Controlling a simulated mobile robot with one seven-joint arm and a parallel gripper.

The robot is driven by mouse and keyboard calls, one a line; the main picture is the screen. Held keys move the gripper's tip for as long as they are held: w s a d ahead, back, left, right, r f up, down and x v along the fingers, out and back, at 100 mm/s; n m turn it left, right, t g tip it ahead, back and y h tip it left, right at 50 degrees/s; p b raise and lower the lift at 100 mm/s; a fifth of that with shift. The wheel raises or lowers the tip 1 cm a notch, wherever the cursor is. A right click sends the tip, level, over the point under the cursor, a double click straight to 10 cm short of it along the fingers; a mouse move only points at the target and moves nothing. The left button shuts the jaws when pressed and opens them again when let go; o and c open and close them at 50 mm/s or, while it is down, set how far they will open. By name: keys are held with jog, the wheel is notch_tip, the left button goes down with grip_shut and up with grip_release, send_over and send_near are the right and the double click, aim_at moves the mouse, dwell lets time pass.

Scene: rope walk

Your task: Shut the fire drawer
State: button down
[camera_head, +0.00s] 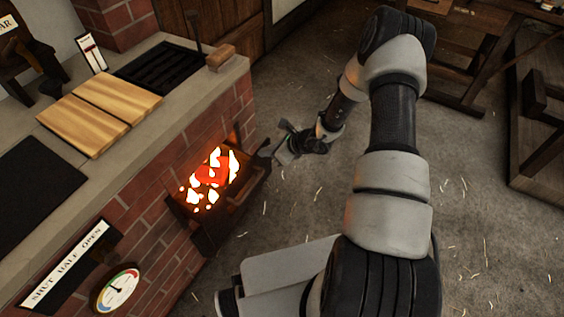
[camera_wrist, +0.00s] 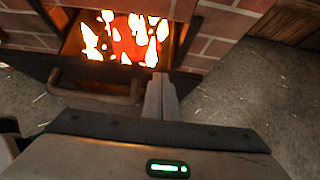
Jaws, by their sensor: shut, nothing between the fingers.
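The fire drawer (camera_head: 216,205) stands pulled out from the brick front of the hearth, with glowing coals (camera_head: 212,172) inside. In the wrist view the coals (camera_wrist: 122,36) fill the drawer, and its bar handle (camera_wrist: 92,93) runs along the dark front panel. My gripper (camera_head: 277,153) is at the drawer's front right corner in the head view. In the wrist view the fingers of my gripper (camera_wrist: 160,80) are shut together and empty, right of the handle and close to the front panel. I cannot tell whether they touch it.
The brick hearth (camera_head: 150,215) has a stone top with wooden boards (camera_head: 100,108) and a dark grate (camera_head: 160,65). A SHUT HALF OPEN plate (camera_head: 65,268) and a round gauge (camera_head: 117,288) are on its front. The floor in front is clear apart from straw bits. Wooden benches (camera_head: 480,60) stand at the right.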

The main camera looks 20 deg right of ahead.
jog(key=w+a+b, duration=0.2)
jog(key=w+a, duration=0.7)
jog(key=shift+b, duration=0.4)
jog(key=shift+w+a+r, duration=0.15)
jog(key=shift+w, duration=0.05)
